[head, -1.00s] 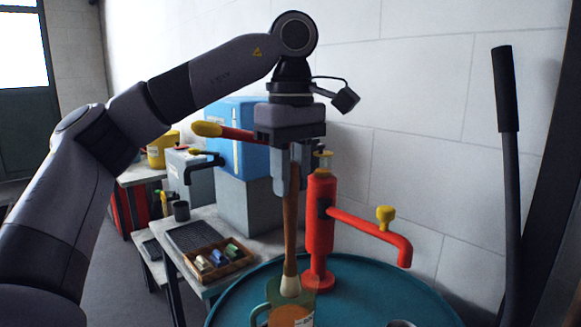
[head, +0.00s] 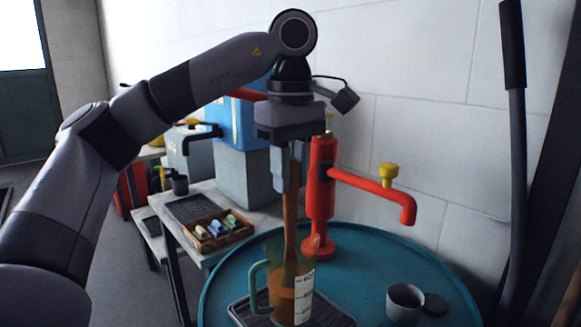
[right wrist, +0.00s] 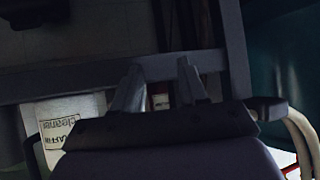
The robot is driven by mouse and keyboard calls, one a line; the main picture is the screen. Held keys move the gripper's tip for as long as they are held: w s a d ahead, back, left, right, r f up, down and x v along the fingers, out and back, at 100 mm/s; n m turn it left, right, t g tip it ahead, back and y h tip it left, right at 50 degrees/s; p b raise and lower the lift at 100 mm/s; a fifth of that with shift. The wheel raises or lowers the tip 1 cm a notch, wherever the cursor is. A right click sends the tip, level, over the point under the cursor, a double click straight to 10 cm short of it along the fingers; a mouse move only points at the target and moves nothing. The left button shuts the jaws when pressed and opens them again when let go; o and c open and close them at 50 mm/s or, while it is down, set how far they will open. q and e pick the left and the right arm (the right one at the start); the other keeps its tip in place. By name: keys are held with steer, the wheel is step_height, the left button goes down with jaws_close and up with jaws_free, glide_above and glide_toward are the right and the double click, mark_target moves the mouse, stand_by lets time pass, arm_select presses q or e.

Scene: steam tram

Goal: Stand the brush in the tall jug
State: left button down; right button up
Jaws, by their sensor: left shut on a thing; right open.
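My left gripper (head: 289,180) is shut on the wooden brush (head: 291,215) and holds it upright. The brush hangs down with its lower end inside the tall jug (head: 305,285), a see-through jug with a green handle at the left and a white scale. The brush's lower end shows through the jug wall; whether it touches the bottom I cannot tell. The jug stands on a dark grid tray. My right gripper shows in the right wrist view (right wrist: 157,88), open, its two fingers apart, with nothing clearly between them.
A red pump (head: 320,195) with a side spout stands close behind the jug on the round teal table (head: 235,285). A dark lever (head: 514,130) rises at far right. A wooden tray (head: 218,238) lies left.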

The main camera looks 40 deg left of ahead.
arm_select(q)
steer(key=shift+f, duration=0.2)
steer(key=c, duration=0.8)
jaws_free()
step_height(320, 180, up, 7)
steer(key=p, duration=0.4)
steer(key=shift+r, duration=0.1)
stand_by(0.4)
